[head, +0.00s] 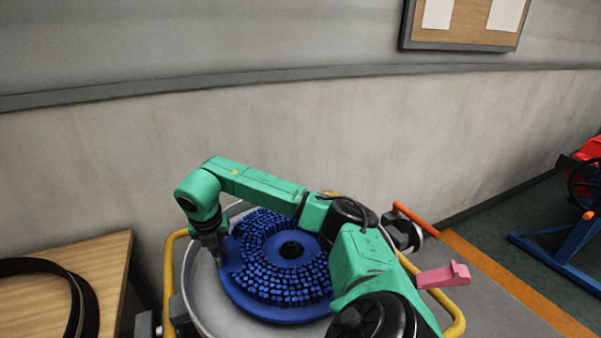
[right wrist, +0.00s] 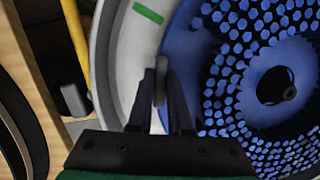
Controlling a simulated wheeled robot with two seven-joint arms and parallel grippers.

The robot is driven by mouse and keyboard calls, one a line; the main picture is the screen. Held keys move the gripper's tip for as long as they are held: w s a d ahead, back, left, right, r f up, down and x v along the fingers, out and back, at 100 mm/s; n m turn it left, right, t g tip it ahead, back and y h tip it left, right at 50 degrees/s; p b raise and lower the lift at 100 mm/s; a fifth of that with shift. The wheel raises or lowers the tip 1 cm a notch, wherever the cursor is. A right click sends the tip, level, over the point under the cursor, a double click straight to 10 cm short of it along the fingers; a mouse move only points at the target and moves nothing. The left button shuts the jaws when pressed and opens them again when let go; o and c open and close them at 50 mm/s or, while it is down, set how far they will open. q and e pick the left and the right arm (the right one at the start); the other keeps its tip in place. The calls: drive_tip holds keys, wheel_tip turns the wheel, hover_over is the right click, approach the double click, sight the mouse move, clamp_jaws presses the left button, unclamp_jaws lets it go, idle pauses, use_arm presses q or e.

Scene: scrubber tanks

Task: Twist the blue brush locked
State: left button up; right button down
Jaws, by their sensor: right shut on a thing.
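The blue brush (head: 284,258) is a round disc with rings of short bristles facing up and a dark hub in the middle. It lies inside a pale round housing (head: 205,305), and its right part is hidden behind my right arm. It also fills the right of the right wrist view (right wrist: 240,110). My right gripper (head: 217,259) points down at the brush's left edge. In the right wrist view its fingers are shut on a small grey upright tab (right wrist: 160,82) at the brush's rim. I cannot tell how the tab is joined. My left gripper is not in view.
A yellow rail (head: 170,262) runs around the housing. An orange handle (head: 416,218) and a pink lever (head: 444,275) stick out at the right. A wooden table (head: 113,265) with a black ring (head: 86,300) stands left. A green mark (right wrist: 148,13) lies on the pale surface.

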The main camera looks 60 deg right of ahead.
drive_tip(key=shift+w+d+m, duration=0.5)
drive_tip(key=shift+d, duration=0.15)
drive_tip(key=shift+d+r+p, duration=0.1)
drive_tip(key=shift+p, duration=0.25)
drive_tip(key=shift+w+d+m+g+p, duration=0.15)
drive_tip(key=shift+w+d+m+p, duration=0.2)
drive_tip(key=shift+d, duration=0.2)
drive_tip(key=shift+w+d+m+g+p, duration=0.15)
drive_tip(key=shift+w+d+m, duration=0.1)
drive_tip(key=shift+d+m, duration=0.25)
drive_tip(key=shift+w+d, duration=0.1)
drive_tip(key=shift+d, duration=0.05)
drive_tip(key=shift+d, duration=0.1)
drive_tip(key=shift+w+d+m+p, duration=0.35)
drive_tip(key=shift+d+m, duration=0.4)
drive_tip(key=shift+d, duration=0.15)
drive_tip(key=c, duration=0.8)
unclamp_jaws()
drive_tip(key=shift+o, duration=0.2)
